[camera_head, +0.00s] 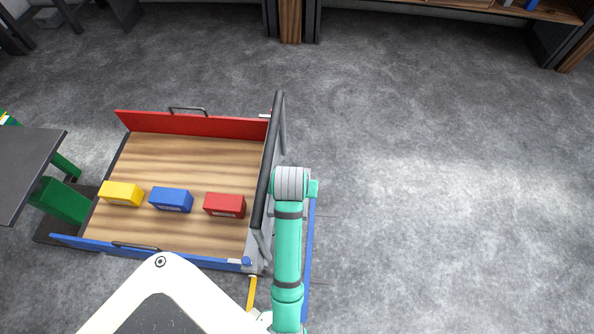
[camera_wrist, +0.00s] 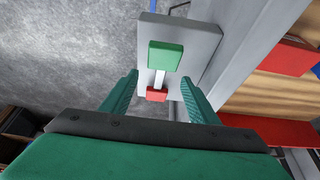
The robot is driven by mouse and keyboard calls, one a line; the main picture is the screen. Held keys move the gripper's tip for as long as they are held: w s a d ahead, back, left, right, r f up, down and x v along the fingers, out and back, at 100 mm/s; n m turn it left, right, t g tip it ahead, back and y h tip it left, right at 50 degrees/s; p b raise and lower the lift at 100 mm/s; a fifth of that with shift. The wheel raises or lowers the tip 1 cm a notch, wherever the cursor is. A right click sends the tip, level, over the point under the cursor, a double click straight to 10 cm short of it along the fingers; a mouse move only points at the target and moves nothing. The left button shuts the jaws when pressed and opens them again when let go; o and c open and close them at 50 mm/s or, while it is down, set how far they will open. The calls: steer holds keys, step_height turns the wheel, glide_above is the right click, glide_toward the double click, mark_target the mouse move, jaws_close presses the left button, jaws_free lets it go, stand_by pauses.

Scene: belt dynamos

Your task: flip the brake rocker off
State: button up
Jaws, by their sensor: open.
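The brake rocker shows in the wrist view as a light grey plate (camera_wrist: 205,45) with a large green pad (camera_wrist: 165,55), a white strip and a smaller red pad (camera_wrist: 157,94). I cannot tell which side is pressed in. My gripper (camera_wrist: 159,77) is open and empty, its two green fingers pointing toward the plate. In the picture the red pad lies between the fingers and the green pad just beyond their tips. Contact is not visible. In the head view the rocker and my fingertips are hidden by my arm and the cart's end.
A wood-decked cart (camera_head: 188,160) has a red side flap (camera_head: 195,124), a blue side flap (camera_head: 190,257) and a dark push bar (camera_head: 268,160). Yellow (camera_head: 121,193), blue (camera_head: 171,199) and red (camera_head: 225,205) boxes lie on it. A dark table (camera_head: 30,165) stands left. Floor at right is clear.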

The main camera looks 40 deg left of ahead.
steer(key=w+a, duration=0.2)
steer(key=w, duration=0.1)
steer(key=w+a, duration=0.1)
steer(key=w, duration=0.1)
steer(key=shift+w+a, duration=0.2)
steer(key=shift+w, duration=0.05)
steer(key=shift+x, duration=0.9)
steer(key=shift+w+a+f, duration=0.25)
steer(key=shift+w+f, duration=0.1)
steer(key=shift+f, duration=0.2)
steer(key=shift+c, duration=0.6)
